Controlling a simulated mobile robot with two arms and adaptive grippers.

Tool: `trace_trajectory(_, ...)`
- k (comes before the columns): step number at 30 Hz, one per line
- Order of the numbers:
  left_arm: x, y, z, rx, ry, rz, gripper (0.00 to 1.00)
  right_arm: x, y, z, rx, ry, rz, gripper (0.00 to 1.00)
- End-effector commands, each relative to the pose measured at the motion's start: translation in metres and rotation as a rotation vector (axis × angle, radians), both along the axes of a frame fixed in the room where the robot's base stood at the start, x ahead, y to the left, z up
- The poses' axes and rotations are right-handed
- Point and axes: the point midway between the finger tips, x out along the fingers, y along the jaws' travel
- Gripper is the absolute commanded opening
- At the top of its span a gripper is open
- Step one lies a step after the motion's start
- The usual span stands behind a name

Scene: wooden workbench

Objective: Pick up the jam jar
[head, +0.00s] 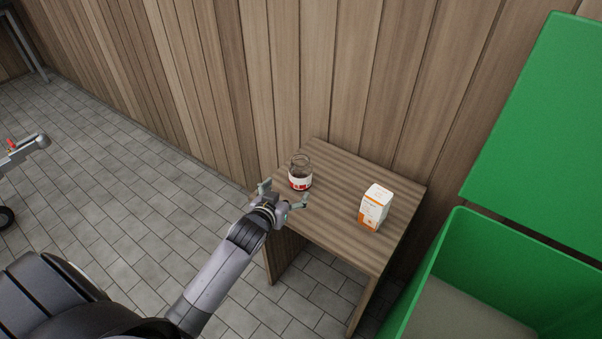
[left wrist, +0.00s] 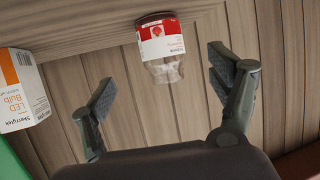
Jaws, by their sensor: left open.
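The jam jar (head: 300,173) is a glass jar with a red and white label. It stands on the wooden table near its left back edge. In the left wrist view, where the picture is upside down, the jar (left wrist: 161,45) shows ahead, between and beyond the two fingers. My left gripper (head: 284,195) is open and empty at the table's left front edge, just short of the jar. Its spread fingers also show in the left wrist view (left wrist: 168,95); they do not appear to touch the jar. My right gripper is not in view.
An orange and white LED bulb box (head: 375,207) stands on the small wooden table (head: 345,243), right of the jar. A green open bin (head: 447,260) with a raised lid is at the right. A wooden plank wall (head: 330,80) rises behind the table.

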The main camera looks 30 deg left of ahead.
Motion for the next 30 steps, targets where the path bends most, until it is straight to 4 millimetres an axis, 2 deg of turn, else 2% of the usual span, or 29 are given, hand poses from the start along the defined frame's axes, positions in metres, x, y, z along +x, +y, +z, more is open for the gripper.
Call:
trace_trajectory(1, 0.012, 0.002, -0.004, 0.002, -0.002, 0.001, 0.82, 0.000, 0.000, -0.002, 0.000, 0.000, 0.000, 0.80)
trace_trajectory(6, 0.039, 0.005, -0.016, 0.000, 0.000, 0.000, 0.82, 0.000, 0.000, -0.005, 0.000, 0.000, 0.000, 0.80)
trace_trajectory(14, 0.056, 0.007, -0.021, 0.001, 0.000, 0.001, 0.82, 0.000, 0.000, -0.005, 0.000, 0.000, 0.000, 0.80)
trace_trajectory(24, 0.097, 0.013, -0.034, 0.000, 0.000, 0.000, 0.82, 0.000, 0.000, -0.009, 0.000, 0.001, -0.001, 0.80)
trace_trajectory(30, 0.101, 0.013, -0.035, 0.000, 0.001, 0.000, 0.82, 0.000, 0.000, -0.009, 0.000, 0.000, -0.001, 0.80)
